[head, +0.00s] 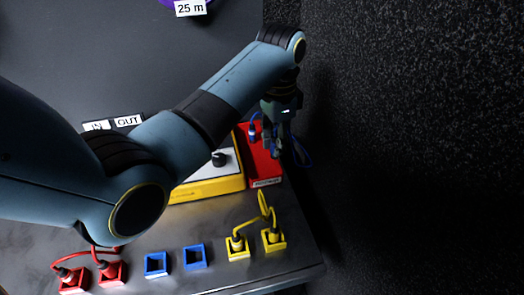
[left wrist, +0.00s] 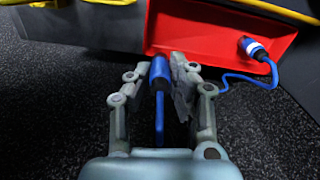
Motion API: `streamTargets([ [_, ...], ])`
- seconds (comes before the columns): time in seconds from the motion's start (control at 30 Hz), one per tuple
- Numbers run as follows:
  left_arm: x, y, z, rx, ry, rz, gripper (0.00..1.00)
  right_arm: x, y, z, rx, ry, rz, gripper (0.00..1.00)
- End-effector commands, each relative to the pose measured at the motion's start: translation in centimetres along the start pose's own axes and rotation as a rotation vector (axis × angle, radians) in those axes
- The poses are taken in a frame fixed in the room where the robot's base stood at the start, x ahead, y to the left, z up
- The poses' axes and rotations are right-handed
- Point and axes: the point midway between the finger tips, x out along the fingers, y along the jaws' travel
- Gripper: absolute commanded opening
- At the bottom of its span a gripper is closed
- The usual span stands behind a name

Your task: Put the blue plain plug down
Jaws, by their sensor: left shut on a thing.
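My left gripper (head: 279,142) is shut on the blue plain plug (left wrist: 160,70), seen between its fingertips in the left wrist view. The plug stands out past the side of the red tray (head: 264,171), at its right edge in the head view. A blue cable (head: 303,156) loops beside the gripper and joins a second blue plug (left wrist: 252,47), which has a white band and lies in the tray. In the head view the held plug is mostly hidden by the fingers. My right gripper is not in view.
Two empty blue sockets (head: 156,264) (head: 195,256) sit on the front of the table. Yellow plugs stand in yellow sockets (head: 238,252) and red plugs in red sockets (head: 111,273). A yellow box with a black knob (head: 219,159) is left of the tray. Dark floor lies right.

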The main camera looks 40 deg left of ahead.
Motion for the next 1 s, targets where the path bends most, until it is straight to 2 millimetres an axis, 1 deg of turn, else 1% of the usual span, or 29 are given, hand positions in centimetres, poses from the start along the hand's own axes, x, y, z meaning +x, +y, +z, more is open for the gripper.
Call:
streamTargets([
  [0.03, 0.7, -1.1, 0.6, -0.001, -0.004, -0.001, 0.00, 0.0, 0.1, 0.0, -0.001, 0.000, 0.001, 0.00],
  [0.1, 1.4, -2.3, 1.2, 0.000, -0.003, -0.001, 0.00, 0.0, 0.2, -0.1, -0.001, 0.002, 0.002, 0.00],
  [0.2, 2.2, -3.3, 1.7, 0.001, -0.001, -0.001, 0.00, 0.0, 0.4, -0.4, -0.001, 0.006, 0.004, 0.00],
  [0.27, 2.4, -3.7, 1.8, 0.002, 0.002, 0.000, 0.00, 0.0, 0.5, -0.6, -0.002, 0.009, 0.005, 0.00],
  [0.37, 3.2, -3.8, 1.9, 0.002, 0.000, 0.002, 0.00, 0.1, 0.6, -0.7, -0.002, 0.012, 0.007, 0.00],
  [0.5, 5.5, -3.8, 1.9, 0.003, 0.000, 0.003, 0.00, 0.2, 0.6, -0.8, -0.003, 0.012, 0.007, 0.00],
  [0.6, 6.4, -3.8, 1.9, 0.003, 0.001, 0.001, 0.00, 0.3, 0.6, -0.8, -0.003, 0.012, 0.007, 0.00],
  [0.97, 6.8, -3.8, 1.9, 0.003, 0.001, 0.000, 0.00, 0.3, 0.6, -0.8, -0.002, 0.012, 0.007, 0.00],
  [1.0, 6.8, -3.8, 1.9, 0.004, 0.002, 0.000, 0.22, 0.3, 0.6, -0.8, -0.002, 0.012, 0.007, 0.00],
])
